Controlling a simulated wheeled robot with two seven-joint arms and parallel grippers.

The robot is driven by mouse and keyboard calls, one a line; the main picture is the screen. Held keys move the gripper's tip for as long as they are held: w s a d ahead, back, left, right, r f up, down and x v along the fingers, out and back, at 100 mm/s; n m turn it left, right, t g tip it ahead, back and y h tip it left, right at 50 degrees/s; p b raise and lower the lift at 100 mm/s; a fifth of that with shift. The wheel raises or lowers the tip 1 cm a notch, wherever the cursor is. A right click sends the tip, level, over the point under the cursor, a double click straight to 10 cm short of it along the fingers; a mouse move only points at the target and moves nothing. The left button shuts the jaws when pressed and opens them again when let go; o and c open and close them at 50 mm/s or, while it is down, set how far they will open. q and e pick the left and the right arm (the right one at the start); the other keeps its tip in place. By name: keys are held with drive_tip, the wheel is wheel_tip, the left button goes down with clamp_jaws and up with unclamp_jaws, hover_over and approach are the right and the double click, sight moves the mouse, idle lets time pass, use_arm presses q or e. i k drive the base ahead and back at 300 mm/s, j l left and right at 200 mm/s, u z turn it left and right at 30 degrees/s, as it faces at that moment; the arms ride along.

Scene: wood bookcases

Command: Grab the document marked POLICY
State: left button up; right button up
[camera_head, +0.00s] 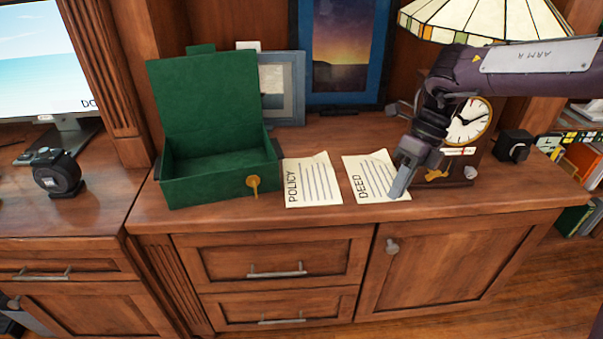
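The document marked POLICY (313,181) is a cream sheet with ruled lines, lying flat on the wooden cabinet top just right of the green box. A similar sheet marked DEED (370,180) lies to its right. My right gripper (400,182) points down over the right edge of the DEED sheet, to the right of the POLICY sheet and apart from it. Its fingers overlap in this view, so its opening is unclear, and whether it touches the DEED sheet is unclear. A grey part at the lower left corner looks like my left gripper (34,317), mostly cut off.
An open green box (215,190) with a gold key stands left of the papers. Picture frames (343,50), a clock (468,122) and a lamp (480,20) stand behind or right. Bare wood (300,215) runs along the front edge.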

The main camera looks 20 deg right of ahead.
sight(312, 182)
drive_tip(key=i, duration=0.95)
